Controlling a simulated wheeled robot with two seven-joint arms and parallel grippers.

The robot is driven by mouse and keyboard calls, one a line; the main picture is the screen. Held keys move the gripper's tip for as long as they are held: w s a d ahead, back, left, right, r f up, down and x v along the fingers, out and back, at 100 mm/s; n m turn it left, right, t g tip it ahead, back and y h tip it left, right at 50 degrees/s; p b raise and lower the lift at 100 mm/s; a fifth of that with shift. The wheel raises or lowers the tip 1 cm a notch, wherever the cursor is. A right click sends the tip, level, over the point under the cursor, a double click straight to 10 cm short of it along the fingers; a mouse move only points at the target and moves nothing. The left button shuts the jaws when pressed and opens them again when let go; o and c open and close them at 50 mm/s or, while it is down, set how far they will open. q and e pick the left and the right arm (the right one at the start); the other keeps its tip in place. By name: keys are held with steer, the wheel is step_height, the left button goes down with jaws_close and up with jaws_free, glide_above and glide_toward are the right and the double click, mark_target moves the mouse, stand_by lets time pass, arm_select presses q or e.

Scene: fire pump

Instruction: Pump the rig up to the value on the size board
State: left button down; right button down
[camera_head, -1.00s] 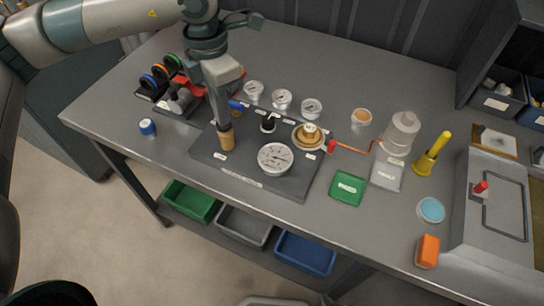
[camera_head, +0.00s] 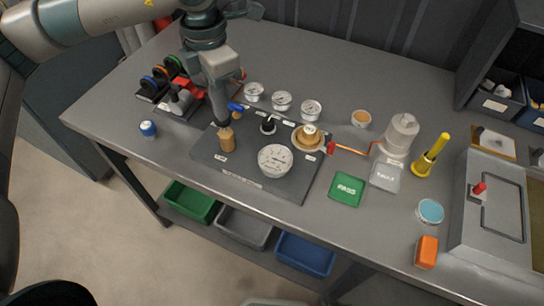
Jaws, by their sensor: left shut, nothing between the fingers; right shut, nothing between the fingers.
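The pump rig sits on a dark base plate (camera_head: 205,158) on the bench. A large white dial gauge (camera_head: 275,160) is at its front; its reading is too small to tell. A brass round fitting (camera_head: 308,137) stands at the right. A blue-gripped lever (camera_head: 235,107) lies at the back left, partly hidden by my arm. A wooden post (camera_head: 227,141) stands at the plate's left. My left gripper (camera_head: 222,122) is shut and points down just above the post's top; I cannot tell if they touch. My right gripper is not in view. I cannot identify the size board.
Several small gauges (camera_head: 282,101) stand behind the plate. A green PASS tray (camera_head: 347,189) and a grey tray (camera_head: 386,176) lie to the right, near a yellow-handled item (camera_head: 431,157) and an orange block (camera_head: 427,252). A blue-capped can (camera_head: 148,128) stands left.

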arm_select(q)
steer(key=shift+r, duration=0.15)
stand_by(0.4)
step_height(320, 180, up, 7)
steer(key=p, duration=0.2)
stand_by(0.6)
steer(key=shift+f, duration=0.2)
stand_by(0.4)
